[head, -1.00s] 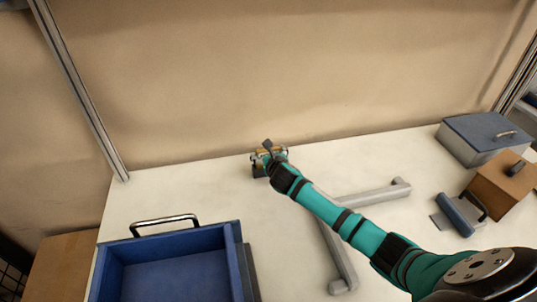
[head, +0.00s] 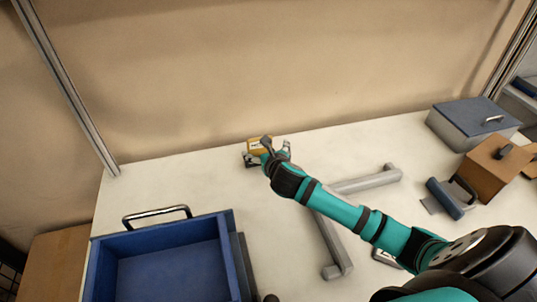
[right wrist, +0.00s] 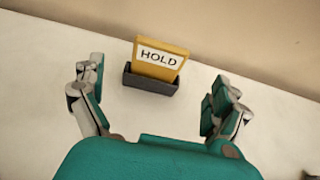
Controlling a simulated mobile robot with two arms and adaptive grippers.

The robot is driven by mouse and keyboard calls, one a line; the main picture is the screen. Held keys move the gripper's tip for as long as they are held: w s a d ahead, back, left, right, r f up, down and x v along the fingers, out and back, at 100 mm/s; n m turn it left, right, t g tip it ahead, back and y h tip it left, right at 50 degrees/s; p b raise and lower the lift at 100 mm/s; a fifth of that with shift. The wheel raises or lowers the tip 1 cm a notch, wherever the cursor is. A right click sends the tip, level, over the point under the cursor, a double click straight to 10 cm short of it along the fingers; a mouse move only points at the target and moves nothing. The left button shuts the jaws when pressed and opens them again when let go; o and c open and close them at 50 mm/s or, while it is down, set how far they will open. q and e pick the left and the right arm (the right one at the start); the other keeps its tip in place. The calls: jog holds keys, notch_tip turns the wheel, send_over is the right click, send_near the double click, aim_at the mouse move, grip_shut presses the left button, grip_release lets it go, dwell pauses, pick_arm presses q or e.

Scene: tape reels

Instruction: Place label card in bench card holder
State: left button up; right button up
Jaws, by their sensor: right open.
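The label card (right wrist: 160,58) is yellow with a white "HOLD" panel. It stands slightly tilted in the dark bench card holder (right wrist: 150,83), its lower edge hidden inside the slot. In the head view the card (head: 256,145) shows at the back of the bench, partly behind my right gripper (head: 267,153). In the right wrist view my right gripper (right wrist: 160,74) is open, with its fingers wide apart on either side of card and holder, touching neither. My left gripper is not in view.
A blue open bin (head: 165,272) with a metal handle stands at the front left. A grey angled bar (head: 365,182) lies right of centre. A lidded grey box (head: 472,128), a brown block (head: 492,174) and a blue-handled tool (head: 445,198) sit at the right. The back left bench is clear.

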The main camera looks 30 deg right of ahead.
jog(key=v, duration=0.3)
jog(key=shift+s, duration=0.15)
jog(key=shift+a, duration=0.1)
dwell(0.4)
